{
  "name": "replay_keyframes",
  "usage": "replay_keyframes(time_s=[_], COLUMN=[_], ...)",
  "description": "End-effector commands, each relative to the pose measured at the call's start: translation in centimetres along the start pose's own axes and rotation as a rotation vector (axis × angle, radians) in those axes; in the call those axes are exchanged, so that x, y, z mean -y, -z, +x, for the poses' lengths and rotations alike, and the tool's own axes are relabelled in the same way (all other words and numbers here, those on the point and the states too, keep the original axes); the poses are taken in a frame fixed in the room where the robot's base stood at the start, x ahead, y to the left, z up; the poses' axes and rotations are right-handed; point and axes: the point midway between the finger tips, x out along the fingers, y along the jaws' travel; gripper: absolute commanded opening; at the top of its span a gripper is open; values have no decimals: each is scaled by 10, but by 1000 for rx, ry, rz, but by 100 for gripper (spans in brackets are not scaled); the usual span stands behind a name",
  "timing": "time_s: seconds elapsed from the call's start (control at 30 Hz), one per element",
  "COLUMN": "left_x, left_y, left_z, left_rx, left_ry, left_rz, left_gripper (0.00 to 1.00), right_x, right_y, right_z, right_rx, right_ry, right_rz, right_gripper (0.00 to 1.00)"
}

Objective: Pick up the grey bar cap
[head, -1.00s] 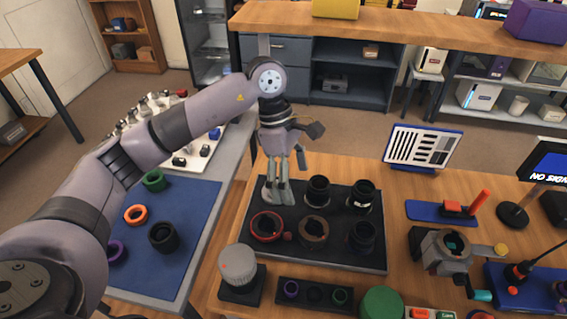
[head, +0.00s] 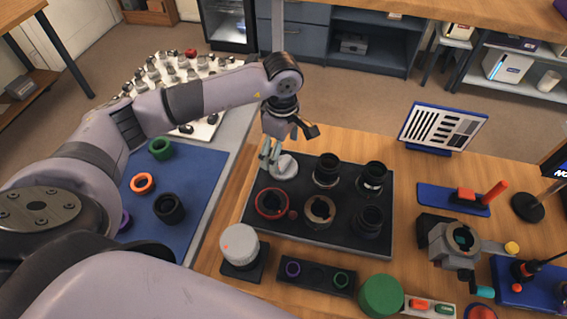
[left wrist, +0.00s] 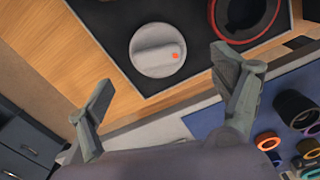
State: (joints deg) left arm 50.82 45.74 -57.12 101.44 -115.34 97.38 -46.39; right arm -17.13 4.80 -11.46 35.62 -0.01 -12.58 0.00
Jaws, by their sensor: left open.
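The grey bar cap (head: 286,167) lies flat at the back left corner of a black tray (head: 330,246). In the left wrist view the cap (left wrist: 158,49) is a pale grey disc with a raised bar and an orange dot at the bar's end. My left gripper (head: 268,160) is open and empty, at the left edge of the cap in the head view. In the left wrist view the open fingers (left wrist: 162,68) stand apart on either side of the cap's lower part, with no contact visible. My right gripper is not in view.
On the tray are a red ring (head: 271,214), a brown ring (head: 319,225) and several black lens barrels. A ribbed grey cap (head: 239,244) stands on a black block in front. A blue mat (head: 190,225) with rings lies left.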

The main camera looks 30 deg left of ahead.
Motion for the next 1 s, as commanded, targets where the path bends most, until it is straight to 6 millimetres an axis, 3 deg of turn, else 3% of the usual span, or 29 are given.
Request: replay_keyframes(time_s=[0.23, 0.53, 0.8, 1.0], left_x=[0, -3, -4, -4], left_y=[2, 5, 5, 5], left_z=[17, 57, 60, 59], left_rx=[1, 1, 1, 1], left_ry=[3, 2, -1, -1], left_rz=[-1, 0, 1, 0], left_gripper=[86, 86, 85, 72], right_x=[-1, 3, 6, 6], right_y=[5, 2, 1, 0], right_z=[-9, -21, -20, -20], right_rx=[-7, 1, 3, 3], right_ry=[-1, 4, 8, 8], right_rz=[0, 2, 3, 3], right_gripper=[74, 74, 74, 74])
